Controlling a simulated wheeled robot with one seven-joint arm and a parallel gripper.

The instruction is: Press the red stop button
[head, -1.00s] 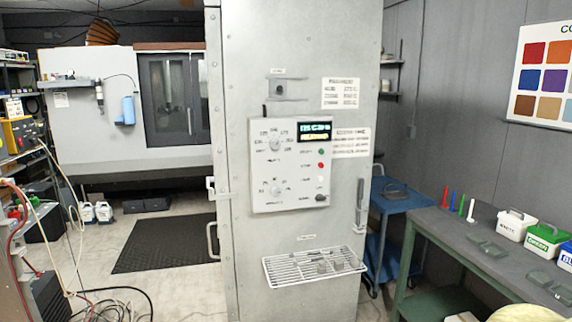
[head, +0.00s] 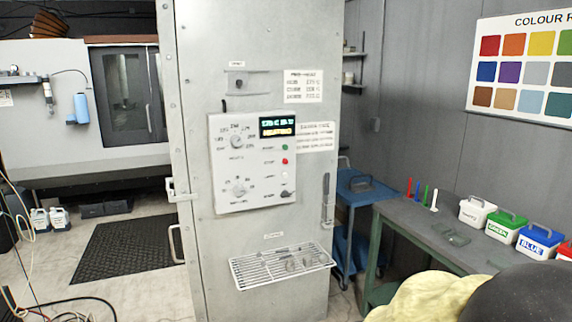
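The red stop button (head: 285,161) is a small red disc on the right side of the white control panel (head: 252,197). The panel is fixed to the front of the grey cabinet (head: 205,270). A green button (head: 285,148) sits just above the red one, and a white one (head: 285,175) just below. Two dials and a small lit display (head: 277,126) are also on the panel. My gripper is not in view. Nothing covers the red button.
A wire rack (head: 280,265) juts out below the panel. A door handle (head: 326,200) stands right of it. A green-framed bench (head: 450,240) with lidded tubs is at right. A dark rounded shape and a yellowish one fill the lower right corner.

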